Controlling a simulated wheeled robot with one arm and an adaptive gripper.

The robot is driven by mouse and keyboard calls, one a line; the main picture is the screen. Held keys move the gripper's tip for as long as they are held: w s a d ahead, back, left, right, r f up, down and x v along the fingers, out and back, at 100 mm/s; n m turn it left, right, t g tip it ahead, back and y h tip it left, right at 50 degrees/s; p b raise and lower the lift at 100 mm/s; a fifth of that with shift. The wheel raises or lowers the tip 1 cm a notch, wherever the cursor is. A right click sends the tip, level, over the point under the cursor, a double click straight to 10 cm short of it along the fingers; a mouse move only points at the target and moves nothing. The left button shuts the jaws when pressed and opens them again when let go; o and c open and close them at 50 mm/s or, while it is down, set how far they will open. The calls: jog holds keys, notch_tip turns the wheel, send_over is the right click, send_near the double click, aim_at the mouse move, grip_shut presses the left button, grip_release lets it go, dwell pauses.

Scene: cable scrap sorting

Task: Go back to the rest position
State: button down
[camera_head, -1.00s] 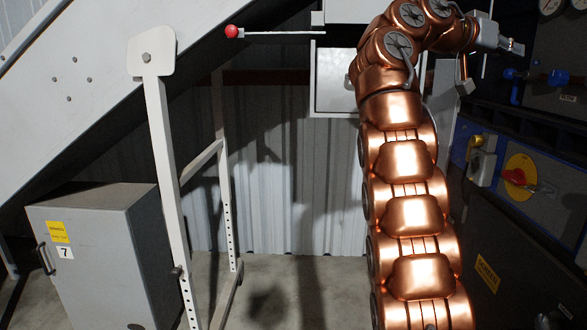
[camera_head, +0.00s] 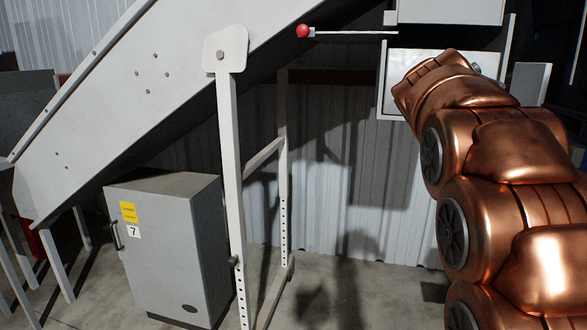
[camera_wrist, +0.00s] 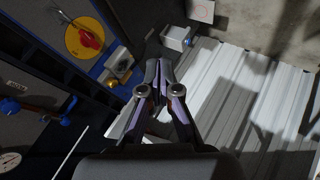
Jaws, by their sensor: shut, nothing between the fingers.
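My gripper (camera_wrist: 158,92) shows in the wrist view with its fingers together and nothing between them. It hangs in the air in front of the corrugated wall and a dark control panel, touching nothing that I can see. In the head view my copper arm fills the right side, and the gripper itself is out of that picture.
A grey cabinet marked 7 (camera_head: 165,245) stands on the floor at left, beside a white support frame (camera_head: 229,150) under a sloping chute (camera_head: 120,95). A lever with a red knob (camera_head: 303,31) sticks out above. The wrist view shows a yellow-and-red rotary switch (camera_wrist: 86,38).

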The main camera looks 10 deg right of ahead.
jog(key=s+a+f+n+g+y, duration=0.1)
jog(key=s+a+f+n+y, duration=0.1)
jog(key=s+a+f, duration=0.45)
jog(key=s+a+f+n+y, duration=0.1)
jog(key=s+a+f+y, duration=0.2)
jog(key=a+f, duration=0.55)
jog(key=s+a+f+n+g+y, duration=0.1)
jog(key=s+a+f+g+y, duration=0.1)
jog(key=s+a+f, duration=0.65)
jog(key=s+a+f+n+g+y, duration=0.15)
jog(key=s+a+f, duration=0.4)
jog(key=s, duration=0.55)
notch_tip(320, 180, up, 18)
jog(key=w+t+p, duration=0.1)
jog(key=p, duration=1.4)
jog(key=shift+a+f+p, duration=0.25)
jog(key=shift+a+p, duration=0.1)
jog(key=shift+p, duration=0.05)
